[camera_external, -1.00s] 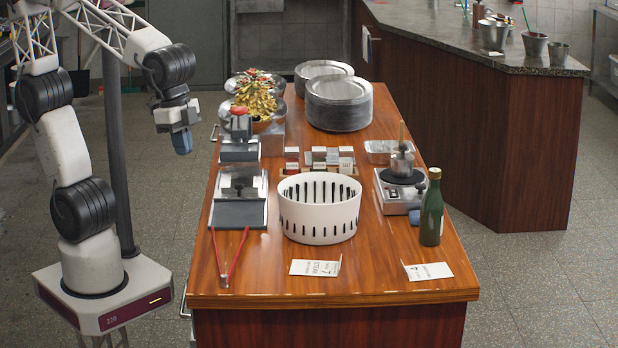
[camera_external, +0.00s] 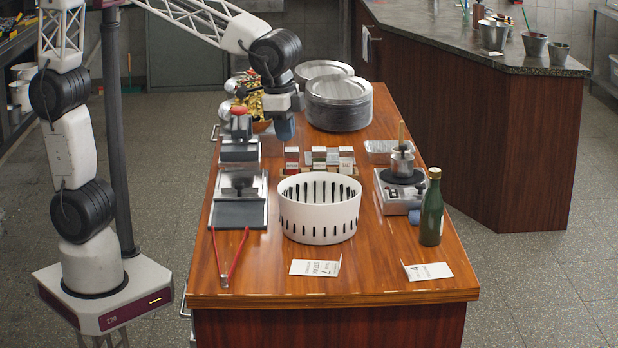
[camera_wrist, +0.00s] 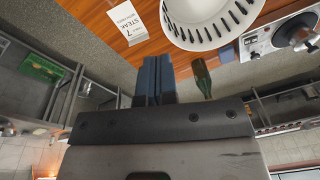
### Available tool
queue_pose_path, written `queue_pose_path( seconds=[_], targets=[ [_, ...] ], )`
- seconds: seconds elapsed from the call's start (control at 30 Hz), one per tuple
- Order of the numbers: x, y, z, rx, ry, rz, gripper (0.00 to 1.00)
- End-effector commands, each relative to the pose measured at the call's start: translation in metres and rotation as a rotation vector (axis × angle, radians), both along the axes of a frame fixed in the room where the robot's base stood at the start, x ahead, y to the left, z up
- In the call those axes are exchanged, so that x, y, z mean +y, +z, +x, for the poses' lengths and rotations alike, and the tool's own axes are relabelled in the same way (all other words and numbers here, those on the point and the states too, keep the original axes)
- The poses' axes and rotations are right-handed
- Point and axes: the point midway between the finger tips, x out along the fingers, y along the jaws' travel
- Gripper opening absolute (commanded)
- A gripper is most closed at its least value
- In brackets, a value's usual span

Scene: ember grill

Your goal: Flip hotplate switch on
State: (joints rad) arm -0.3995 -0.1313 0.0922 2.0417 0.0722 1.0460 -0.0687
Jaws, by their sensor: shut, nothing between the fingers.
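The hotplate (camera_external: 397,196) is a silver box with a dark round plate, on the right side of the wooden table. A small metal pot (camera_external: 402,163) stands on it. In the wrist view the hotplate (camera_wrist: 258,41) shows at the upper right, with knob-like controls on its front that are too small to read. My gripper (camera_external: 284,128) is above the far left part of the table, left of the hotplate and well apart from it. Its blue fingers (camera_wrist: 153,80) are together and empty in the wrist view.
A white slotted bowl (camera_external: 319,222) stands mid-table, left of the hotplate. A green bottle (camera_external: 431,212) stands close to the hotplate's right front. Spice boxes (camera_external: 319,158) and stacked metal plates (camera_external: 339,112) are farther back. Red tongs (camera_external: 231,262) lie at the left front.

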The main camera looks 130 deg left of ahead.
Motion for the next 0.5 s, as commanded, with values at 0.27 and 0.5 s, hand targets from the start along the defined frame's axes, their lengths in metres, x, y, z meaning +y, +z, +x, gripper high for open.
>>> queue_pose_path(
  seconds=[0.27,0.5],
  targets=[
    [0.065,-0.007,0.029,0.026,0.080,0.001,0.00],
    [0.123,-0.015,0.048,0.048,0.149,0.001,0.00]
  ],
)
